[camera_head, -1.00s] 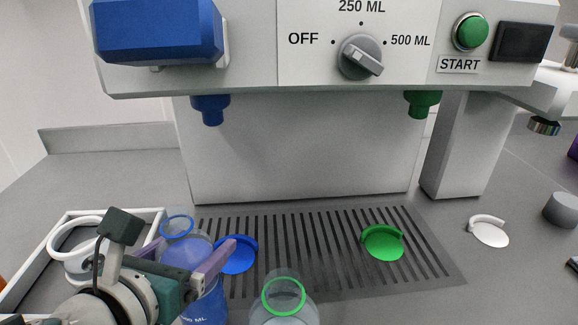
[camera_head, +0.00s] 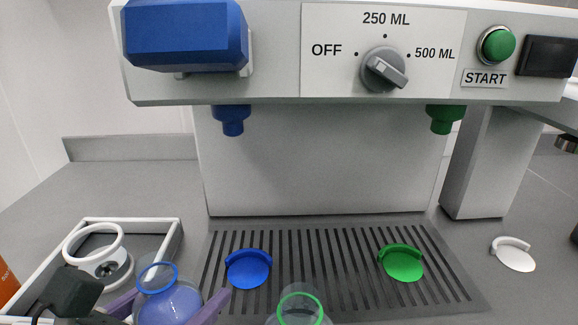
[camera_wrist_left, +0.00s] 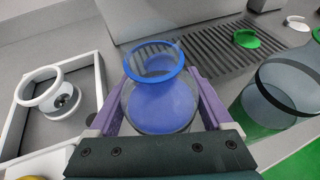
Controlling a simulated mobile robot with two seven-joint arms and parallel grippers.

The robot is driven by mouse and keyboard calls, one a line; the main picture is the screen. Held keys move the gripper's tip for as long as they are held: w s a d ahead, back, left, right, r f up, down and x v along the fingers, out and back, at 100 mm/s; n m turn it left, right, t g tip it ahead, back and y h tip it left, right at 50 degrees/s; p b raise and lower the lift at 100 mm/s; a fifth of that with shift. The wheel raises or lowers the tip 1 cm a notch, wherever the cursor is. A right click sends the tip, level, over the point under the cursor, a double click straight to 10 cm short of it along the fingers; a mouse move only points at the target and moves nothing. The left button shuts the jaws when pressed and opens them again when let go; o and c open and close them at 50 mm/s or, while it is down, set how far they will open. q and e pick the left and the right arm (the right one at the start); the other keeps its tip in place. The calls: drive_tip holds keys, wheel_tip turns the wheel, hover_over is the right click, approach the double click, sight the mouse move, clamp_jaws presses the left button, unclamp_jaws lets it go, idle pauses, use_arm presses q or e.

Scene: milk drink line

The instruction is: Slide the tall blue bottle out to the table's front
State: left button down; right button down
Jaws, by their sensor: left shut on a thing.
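The tall blue bottle (camera_head: 168,303), clear with a blue neck ring and blue contents, stands at the bottom left of the head view, in front of the drip grate. My left gripper (camera_head: 165,306) is shut on it, with a purple finger on each side. The left wrist view shows the bottle (camera_wrist_left: 162,104) upright between the fingers of my left gripper (camera_wrist_left: 160,108). The bottle's lower part is hidden in the head view. My right gripper is not in view.
A green-ringed bottle (camera_head: 300,308) stands close to the right. A white-rimmed tray (camera_head: 172,250) with a white ring-shaped part (camera_head: 93,242) lies to the left. Blue (camera_head: 248,268) and green (camera_head: 402,262) caps lie on the grate (camera_head: 325,268). The machine's panel (camera_head: 384,50) overhangs behind.

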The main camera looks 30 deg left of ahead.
sight(164, 324)
use_arm(q)
drive_tip(key=s, duration=0.1)
drive_tip(key=s+b, duration=0.1)
drive_tip(key=shift+s+d+f, duration=0.2)
drive_tip(key=shift+s+d, duration=0.15)
drive_tip(key=shift+s, duration=0.05)
drive_tip(key=shift+s+r+b, duration=0.2)
drive_tip(key=shift+s+b, duration=0.1)
drive_tip(key=shift+b, duration=0.05)
unclamp_jaws()
